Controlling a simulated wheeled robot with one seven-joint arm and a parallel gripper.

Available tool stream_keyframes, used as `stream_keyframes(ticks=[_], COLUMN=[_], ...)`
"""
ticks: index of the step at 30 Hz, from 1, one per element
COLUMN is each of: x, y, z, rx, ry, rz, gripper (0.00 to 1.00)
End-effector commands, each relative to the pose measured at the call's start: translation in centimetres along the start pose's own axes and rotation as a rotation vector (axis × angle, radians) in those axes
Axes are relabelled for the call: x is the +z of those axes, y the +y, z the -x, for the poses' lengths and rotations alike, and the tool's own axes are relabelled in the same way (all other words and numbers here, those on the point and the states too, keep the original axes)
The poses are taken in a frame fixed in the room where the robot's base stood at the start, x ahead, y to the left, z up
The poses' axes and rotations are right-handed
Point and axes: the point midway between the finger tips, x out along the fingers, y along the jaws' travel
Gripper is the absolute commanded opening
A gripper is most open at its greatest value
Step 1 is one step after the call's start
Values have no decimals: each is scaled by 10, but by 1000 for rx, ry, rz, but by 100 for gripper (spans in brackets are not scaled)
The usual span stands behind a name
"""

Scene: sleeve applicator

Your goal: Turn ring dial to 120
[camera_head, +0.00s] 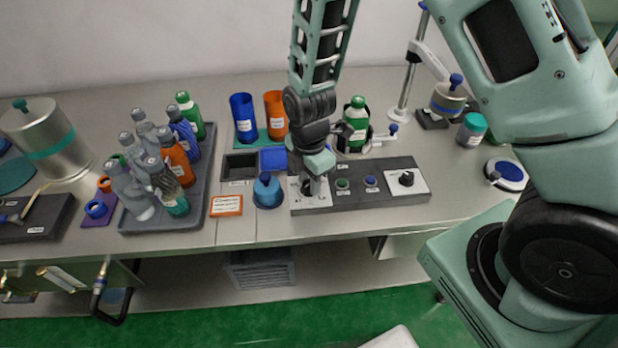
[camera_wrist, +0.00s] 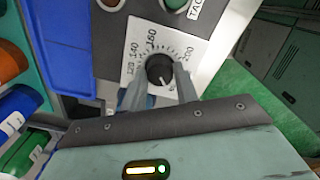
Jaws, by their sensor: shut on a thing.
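The ring dial is a black round knob (camera_wrist: 160,69) on a white scale plate (camera_wrist: 136,60) printed with numbers including 120, 140, 160 and 200. A pale mark on the knob seems to point down and to the right in the wrist view; the exact reading is unclear. My gripper (camera_wrist: 160,82) is shut on the knob, with one grey finger on each side. In the head view my gripper (camera_head: 314,187) reaches down to the left end of the dark control panel (camera_head: 362,196) and largely hides the dial there.
On the same panel are a green button (camera_head: 343,183), a blue button (camera_head: 371,181) and another black knob (camera_head: 406,178). A blue squat bottle (camera_head: 267,190) stands close left of my gripper. A green bottle (camera_head: 356,122) stands behind the panel. A bottle tray (camera_head: 205,190) is farther left.

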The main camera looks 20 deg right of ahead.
Motion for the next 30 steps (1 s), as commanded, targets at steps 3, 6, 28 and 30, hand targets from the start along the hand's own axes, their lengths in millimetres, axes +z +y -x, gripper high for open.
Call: stream_keyframes(ticks=[3,6,28,30], x=[0,0,0,0], y=[0,0,0,0], z=[1,1,1,1], rx=[0,0,1,1], ry=[0,0,0,0], rz=[-51,-117,-794,-861], gripper=[7,7,7,7])
